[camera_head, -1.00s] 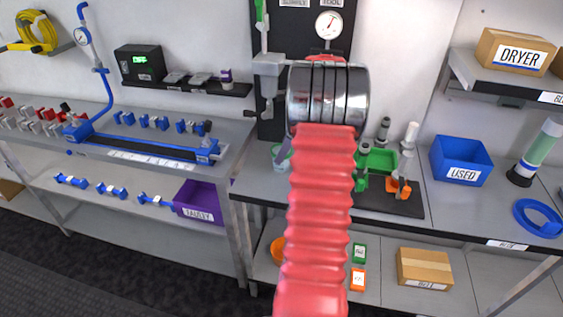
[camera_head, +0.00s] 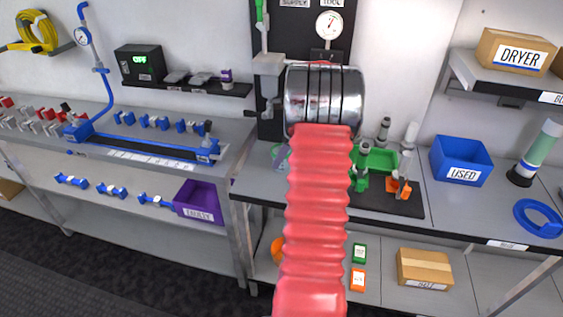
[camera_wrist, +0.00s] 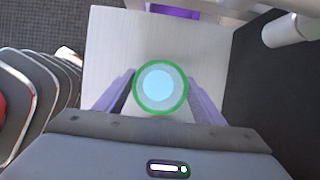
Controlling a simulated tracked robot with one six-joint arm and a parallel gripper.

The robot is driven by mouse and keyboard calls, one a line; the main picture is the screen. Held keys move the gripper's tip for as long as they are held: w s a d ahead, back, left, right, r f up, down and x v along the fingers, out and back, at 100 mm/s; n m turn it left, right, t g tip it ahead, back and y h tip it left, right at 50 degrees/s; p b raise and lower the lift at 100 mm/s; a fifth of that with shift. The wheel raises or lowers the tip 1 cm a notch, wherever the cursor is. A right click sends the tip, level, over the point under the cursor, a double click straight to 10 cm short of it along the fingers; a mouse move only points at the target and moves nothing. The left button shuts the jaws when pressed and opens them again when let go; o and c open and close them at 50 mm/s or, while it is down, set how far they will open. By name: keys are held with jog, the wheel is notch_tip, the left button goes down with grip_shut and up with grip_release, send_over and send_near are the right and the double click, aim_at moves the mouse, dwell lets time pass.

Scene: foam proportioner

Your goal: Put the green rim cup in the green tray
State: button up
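The green rim cup (camera_wrist: 160,88) is seen from above in the wrist view, with a green ring around a pale inside. My gripper (camera_wrist: 160,92) has its two purple fingers on either side of the cup, very close to its rim. I cannot tell whether they touch it. In the head view, a bit of the cup (camera_head: 275,151) shows beside a purple finger; my red arm hides most of this area. The green tray (camera_head: 378,160) stands on the bench to the right of my arm, partly hidden by green and orange fittings.
A stand with an upright white cylinder (camera_head: 408,148) is just right of the tray on a black mat. A grey dispenser (camera_head: 268,75) hangs on the black panel at the back. A blue USED bin (camera_head: 461,158) is farther right. The bench front left of the mat is clear.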

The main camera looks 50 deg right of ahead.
jog(key=c, duration=0.9)
jog(key=shift+r, duration=0.1)
notch_tip(320, 180, up, 10)
jog(key=shift+f, duration=0.1)
dwell(0.5)
